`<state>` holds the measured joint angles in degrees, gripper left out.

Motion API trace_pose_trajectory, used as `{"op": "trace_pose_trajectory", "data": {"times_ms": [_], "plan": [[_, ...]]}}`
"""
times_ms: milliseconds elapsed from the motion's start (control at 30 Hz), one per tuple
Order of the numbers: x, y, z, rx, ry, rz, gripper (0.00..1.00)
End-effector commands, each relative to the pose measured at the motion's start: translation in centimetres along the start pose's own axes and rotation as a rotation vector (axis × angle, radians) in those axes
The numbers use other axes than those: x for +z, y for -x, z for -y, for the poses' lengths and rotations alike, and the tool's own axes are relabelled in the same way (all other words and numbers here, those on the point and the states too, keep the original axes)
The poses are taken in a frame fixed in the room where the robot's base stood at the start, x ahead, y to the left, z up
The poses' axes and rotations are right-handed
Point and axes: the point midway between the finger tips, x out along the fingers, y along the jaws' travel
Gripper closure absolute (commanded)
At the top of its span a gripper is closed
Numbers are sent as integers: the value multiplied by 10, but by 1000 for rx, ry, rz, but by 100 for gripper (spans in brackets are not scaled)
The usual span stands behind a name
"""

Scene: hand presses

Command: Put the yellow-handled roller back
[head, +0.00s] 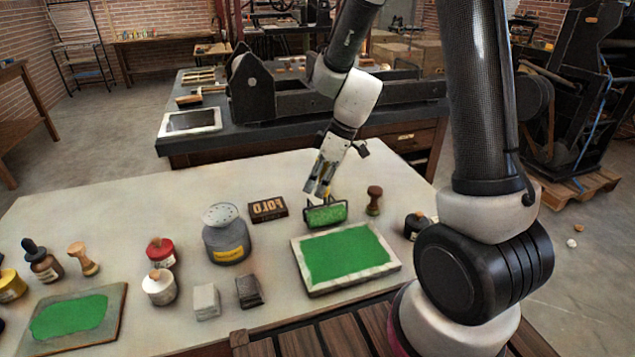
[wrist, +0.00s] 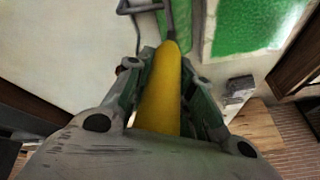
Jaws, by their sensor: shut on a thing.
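The yellow-handled roller has a green-inked drum (head: 325,214) in a dark wire frame. My gripper (head: 321,188) is shut on its yellow handle, which also shows between the fingers in the wrist view (wrist: 160,95). The roller hangs with its drum down, just behind the white-framed slab with green ink (head: 345,252). I cannot tell whether the drum touches the table. A second green-inked slab (head: 68,317) lies at the table's front left.
A wooden type block (head: 267,209) lies left of the roller, and a wooden-handled stamp (head: 374,200) stands to its right. The table's back left is clear.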

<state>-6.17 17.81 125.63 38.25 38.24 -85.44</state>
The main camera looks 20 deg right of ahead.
Motion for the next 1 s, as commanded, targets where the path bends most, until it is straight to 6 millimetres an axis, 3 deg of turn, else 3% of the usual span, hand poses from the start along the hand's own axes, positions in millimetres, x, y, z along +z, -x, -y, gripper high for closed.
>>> {"op": "trace_pose_trajectory", "data": {"times_ms": [367, 400, 500, 733, 900, 1000], "plan": [[0, -2, 0, 1, 0, 0, 98], [0, -2, 0, 1, 0, 0, 70], [1, -2, 0, 0, 0, 0, 51], [1, -2, 0, 0, 0, 0, 51], [1, -2, 0, 0, 0, 0, 24], [1, -2, 0, 0, 0, 0, 23]]}}
